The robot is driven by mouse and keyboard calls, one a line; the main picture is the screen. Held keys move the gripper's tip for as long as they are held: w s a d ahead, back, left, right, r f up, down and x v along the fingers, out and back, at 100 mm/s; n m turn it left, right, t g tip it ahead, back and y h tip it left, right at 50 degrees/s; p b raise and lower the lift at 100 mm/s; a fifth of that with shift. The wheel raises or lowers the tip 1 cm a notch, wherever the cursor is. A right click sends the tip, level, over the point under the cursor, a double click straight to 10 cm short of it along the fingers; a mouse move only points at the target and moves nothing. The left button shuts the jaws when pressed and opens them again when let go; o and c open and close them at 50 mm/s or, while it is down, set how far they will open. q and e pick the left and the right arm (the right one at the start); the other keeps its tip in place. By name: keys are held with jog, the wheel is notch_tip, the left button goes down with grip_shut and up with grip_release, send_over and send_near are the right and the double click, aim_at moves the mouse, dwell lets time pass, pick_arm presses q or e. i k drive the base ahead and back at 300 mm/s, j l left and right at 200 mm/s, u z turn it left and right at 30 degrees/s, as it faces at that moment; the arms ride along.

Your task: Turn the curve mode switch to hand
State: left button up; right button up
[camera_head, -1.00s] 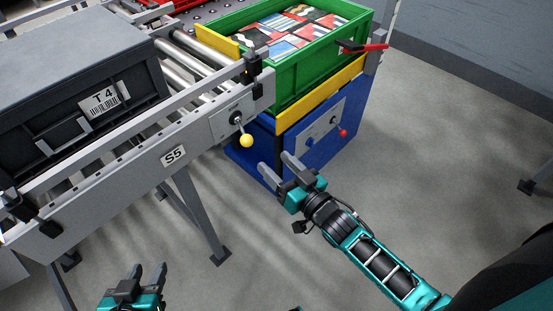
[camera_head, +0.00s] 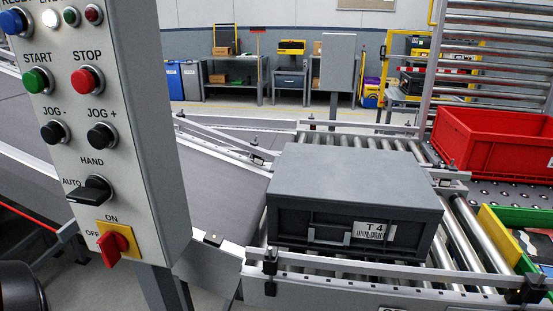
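A grey control box (camera_head: 160,130) on a post stands at the left of the head view. Its black rotary mode switch (camera_head: 90,191) sits below the JOG buttons, with AUTO printed at its left and HAND above it. The switch handle lies nearly level and appears to point left, toward AUTO. I cannot read the word "curve" on the panel. Neither of my grippers is in view.
Above the switch are a green START button (camera_head: 37,80) and a red STOP button (camera_head: 87,81); below is a red-on-yellow OFF/ON switch (camera_head: 114,243). A grey T4 crate (camera_head: 350,195) sits on the conveyor. A red crate (camera_head: 490,140) stands at right.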

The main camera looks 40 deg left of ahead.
aim_at(96, 192)
jog(key=u, duration=2.05)
